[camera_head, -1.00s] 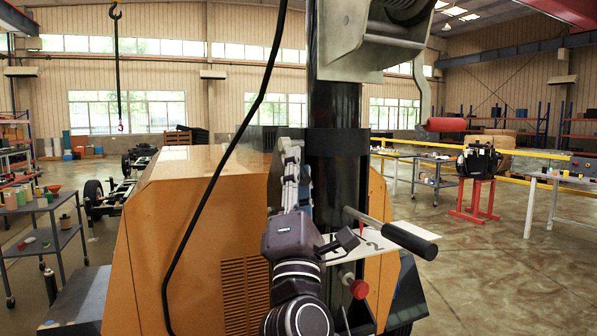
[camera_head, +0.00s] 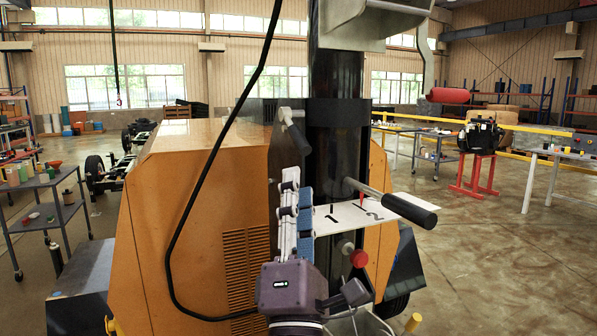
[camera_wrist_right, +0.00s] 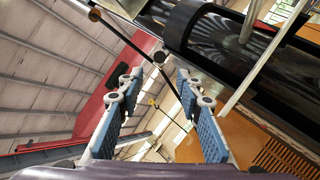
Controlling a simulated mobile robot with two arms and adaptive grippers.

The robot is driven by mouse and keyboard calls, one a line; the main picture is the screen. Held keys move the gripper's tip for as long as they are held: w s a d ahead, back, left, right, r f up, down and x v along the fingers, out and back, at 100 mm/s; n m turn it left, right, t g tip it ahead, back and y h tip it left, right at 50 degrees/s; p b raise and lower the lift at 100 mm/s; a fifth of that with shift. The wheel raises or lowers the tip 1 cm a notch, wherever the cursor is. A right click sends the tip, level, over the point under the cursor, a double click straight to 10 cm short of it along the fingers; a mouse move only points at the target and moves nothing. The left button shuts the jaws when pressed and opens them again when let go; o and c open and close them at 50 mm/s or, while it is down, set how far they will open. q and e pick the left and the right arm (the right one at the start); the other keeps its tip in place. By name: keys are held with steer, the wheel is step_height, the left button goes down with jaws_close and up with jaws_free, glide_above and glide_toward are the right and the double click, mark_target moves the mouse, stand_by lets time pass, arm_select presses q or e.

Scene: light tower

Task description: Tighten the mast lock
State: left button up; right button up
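The black mast (camera_head: 335,150) stands upright in the head view with a dark collar around it. A small grey T-shaped handle (camera_head: 293,128) sticks out at the collar's left side; I take it for the mast lock, but cannot be sure. My right gripper (camera_head: 297,182) points up just below this handle, apart from it, left of the mast. In the right wrist view its blue-padded fingers (camera_wrist_right: 158,92) are spread with a gap between them and hold nothing. My left gripper is out of view.
A black-gripped lever (camera_head: 410,209) juts right over a white plate marked 1 and 2 (camera_head: 345,217). A red knob (camera_head: 358,258) sits below it. The orange housing (camera_head: 190,220) is behind and left, with a black cable (camera_head: 213,165) hanging in front.

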steer(key=shift+s+f, duration=0.25)
steer(key=shift+s, duration=0.1)
steer(key=shift+c, duration=0.5)
